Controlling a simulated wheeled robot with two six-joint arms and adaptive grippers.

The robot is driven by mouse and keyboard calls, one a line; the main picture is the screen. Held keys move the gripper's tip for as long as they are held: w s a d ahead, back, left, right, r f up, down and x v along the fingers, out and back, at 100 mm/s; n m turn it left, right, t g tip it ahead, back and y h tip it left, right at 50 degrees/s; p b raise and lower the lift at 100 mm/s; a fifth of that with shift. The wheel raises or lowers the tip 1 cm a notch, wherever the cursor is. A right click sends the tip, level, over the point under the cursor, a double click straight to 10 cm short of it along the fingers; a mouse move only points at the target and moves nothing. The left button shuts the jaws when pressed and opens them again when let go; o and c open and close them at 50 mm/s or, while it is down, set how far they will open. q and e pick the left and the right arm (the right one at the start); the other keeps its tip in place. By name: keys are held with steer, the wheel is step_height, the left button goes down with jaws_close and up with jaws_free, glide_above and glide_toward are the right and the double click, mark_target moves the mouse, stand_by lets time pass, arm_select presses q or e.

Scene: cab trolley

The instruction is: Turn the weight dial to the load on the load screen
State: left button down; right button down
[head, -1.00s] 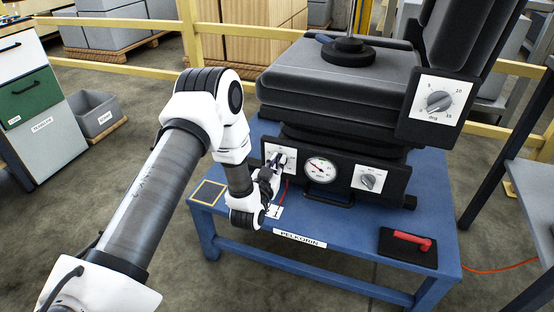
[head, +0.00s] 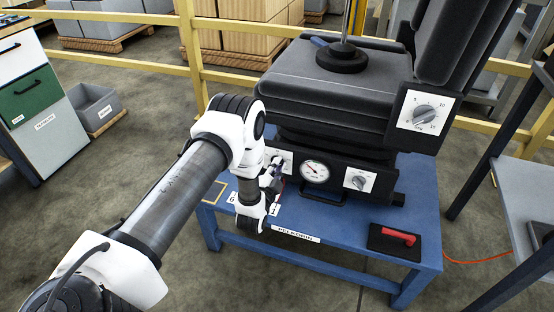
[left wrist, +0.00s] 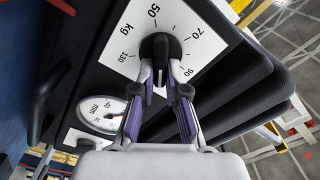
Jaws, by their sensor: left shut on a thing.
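The weight dial is a black knob (left wrist: 160,48) on a white plate (left wrist: 127,43) marked kg, with 50, 70, 90 and 130 readable in the left wrist view. In the head view its plate (head: 287,157) is on the front panel under the seat, partly covered by my arm. My left gripper (left wrist: 160,76) is shut on the knob, with one finger on each side; it also shows in the head view (head: 277,166). I cannot make out a load screen. My right gripper is out of view.
A round gauge (head: 314,172) and another dial (head: 360,181) are beside the weight dial. A deg dial (head: 425,115) is on the seat's side. A red handle (head: 397,236) lies on a black pad at the right of the blue table (head: 335,252). Yellow rails stand behind.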

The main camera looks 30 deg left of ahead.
arm_select(q)
steer(key=shift+d+f+m+p, duration=0.1)
steer(key=shift+m+p, duration=0.55)
steer(key=shift+m, duration=0.55)
steer(key=c, duration=1.2)
jaws_free()
steer(key=v, duration=0.7)
steer(key=shift+s, duration=0.2)
